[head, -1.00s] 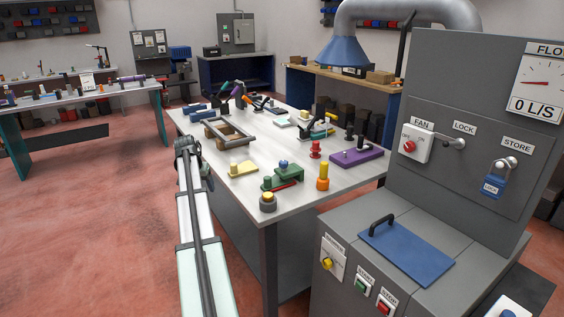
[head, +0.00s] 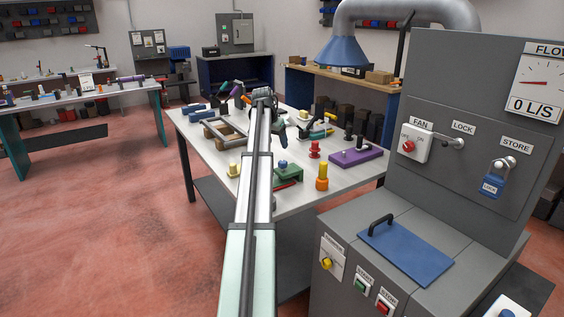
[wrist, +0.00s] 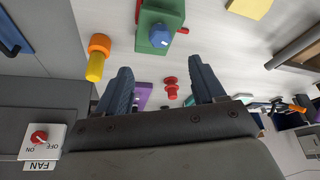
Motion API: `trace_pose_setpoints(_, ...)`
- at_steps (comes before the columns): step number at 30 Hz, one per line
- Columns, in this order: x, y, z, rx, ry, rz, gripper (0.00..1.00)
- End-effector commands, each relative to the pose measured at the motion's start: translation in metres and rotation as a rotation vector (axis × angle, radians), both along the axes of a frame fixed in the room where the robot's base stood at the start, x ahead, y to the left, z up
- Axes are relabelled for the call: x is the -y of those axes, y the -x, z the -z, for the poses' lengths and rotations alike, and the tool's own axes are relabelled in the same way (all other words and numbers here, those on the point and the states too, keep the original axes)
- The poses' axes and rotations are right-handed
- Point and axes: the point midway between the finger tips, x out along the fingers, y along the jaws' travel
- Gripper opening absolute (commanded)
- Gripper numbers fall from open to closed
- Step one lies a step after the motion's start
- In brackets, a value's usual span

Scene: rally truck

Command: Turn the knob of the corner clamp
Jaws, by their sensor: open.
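A green block with a blue knob and a red bar, which looks like the corner clamp (head: 290,175), sits near the table's front edge in the head view, just right of my arm. In the wrist view the green block (wrist: 150,18) is at the top, with its blue knob (wrist: 159,37) facing the camera. My gripper (wrist: 162,80) is open and empty, its two dark fingers wide apart and apart from the clamp. In the head view my gripper (head: 263,93) is above the table, beyond the clamp; its fingers are hard to make out there.
An orange and yellow piece (head: 322,177), a red knob piece (head: 314,149) and a purple block (head: 356,156) stand right of the clamp. A wooden frame (head: 222,131) lies left of my arm. A grey control cabinet (head: 430,150) rises at the right.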

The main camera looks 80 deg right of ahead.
Motion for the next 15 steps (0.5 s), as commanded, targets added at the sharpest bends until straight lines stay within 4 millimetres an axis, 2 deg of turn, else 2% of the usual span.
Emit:
trace_pose_setpoints(6, 0.014, 0.005, 0.037, 0.0, -0.002, 0.0, 0.69)
trace_pose_setpoints(15, 0.032, 0.011, 0.083, 0.0, -0.002, -0.001, 0.69)
